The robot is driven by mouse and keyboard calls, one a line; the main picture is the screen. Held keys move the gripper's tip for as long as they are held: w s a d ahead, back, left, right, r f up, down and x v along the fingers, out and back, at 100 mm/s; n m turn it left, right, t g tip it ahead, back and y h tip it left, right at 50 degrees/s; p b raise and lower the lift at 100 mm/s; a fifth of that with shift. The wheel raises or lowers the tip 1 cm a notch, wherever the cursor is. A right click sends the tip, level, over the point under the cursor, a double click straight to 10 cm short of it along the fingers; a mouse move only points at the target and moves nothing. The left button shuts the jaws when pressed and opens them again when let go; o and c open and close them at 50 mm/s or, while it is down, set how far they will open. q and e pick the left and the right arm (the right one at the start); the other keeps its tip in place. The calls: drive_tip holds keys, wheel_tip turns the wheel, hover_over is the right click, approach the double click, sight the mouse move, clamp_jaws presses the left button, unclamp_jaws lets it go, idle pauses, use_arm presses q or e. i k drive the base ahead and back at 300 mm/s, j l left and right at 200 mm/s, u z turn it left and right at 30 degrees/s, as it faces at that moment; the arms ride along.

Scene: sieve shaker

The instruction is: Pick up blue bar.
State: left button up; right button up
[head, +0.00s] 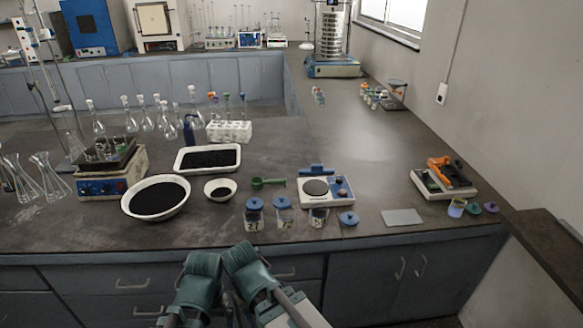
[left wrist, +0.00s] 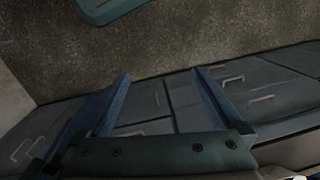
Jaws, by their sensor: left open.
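A blue bar-shaped piece (head: 317,169) shows in the head view at the back edge of the white balance (head: 338,196). I cannot tell whether it lies against the balance or is part of it. My left gripper (left wrist: 163,85) shows in the left wrist view with its two blue fingers wide apart and nothing between them. Behind the fingers are drawer fronts and the bench. A blue-green piece at the top of that view is cut off, and I cannot tell what it is. In the head view, my teal arm parts are at the bottom centre, in front of the bench; no fingertips show there.
Lidded jars (head: 284,217) and a blue lid (head: 349,218) stand along the front edge. A green scoop (head: 268,183), a bowl of black grains (head: 156,216) and a tray (head: 208,171) lie left of the balance. A grey plate (head: 403,217) lies to the right.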

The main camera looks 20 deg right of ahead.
sight(316, 169)
drive_tip(key=i+l+u, duration=0.15)
drive_tip(key=l, duration=0.15)
drive_tip(key=i+l+u, duration=0.1)
drive_tip(key=l, duration=0.25)
drive_tip(key=i+l+u, duration=0.15)
drive_tip(key=l, duration=0.2)
drive_tip(key=i+l+u, duration=0.1)
drive_tip(key=l, duration=0.25)
drive_tip(key=i+l+u, duration=0.15)
drive_tip(key=l, duration=0.2)
